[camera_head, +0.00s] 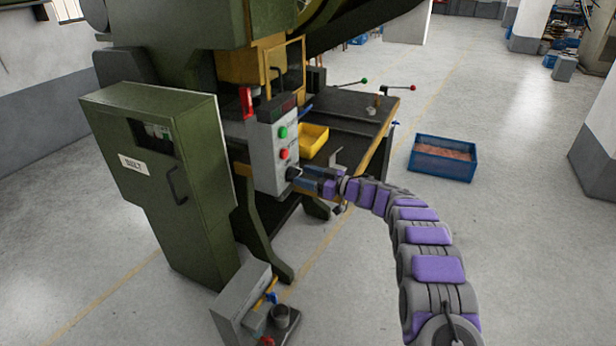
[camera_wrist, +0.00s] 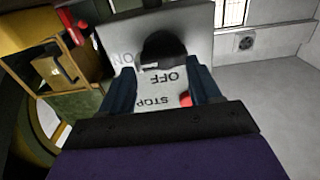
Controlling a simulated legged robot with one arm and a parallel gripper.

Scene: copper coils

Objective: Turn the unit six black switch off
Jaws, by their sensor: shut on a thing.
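A grey control box (camera_head: 268,150) is mounted on the front of the green machine, with a green button (camera_head: 283,132) above a red button (camera_head: 285,154). My gripper (camera_head: 295,175) reaches the lower part of this box from the right. In the wrist view my gripper (camera_wrist: 163,68) is shut on the black switch (camera_wrist: 162,46), a round dark knob between the fingertips. OFF and STOP labels show upside down on the panel, and ON shows partly beside the knob. The knob's pointer direction cannot be told. In the head view the gripper hides the switch.
A green cabinet (camera_head: 160,170) with a white label stands left of the box. A yellow tray (camera_head: 314,140) sits on the machine table. A blue crate (camera_head: 442,160) is at right, with open floor around it.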

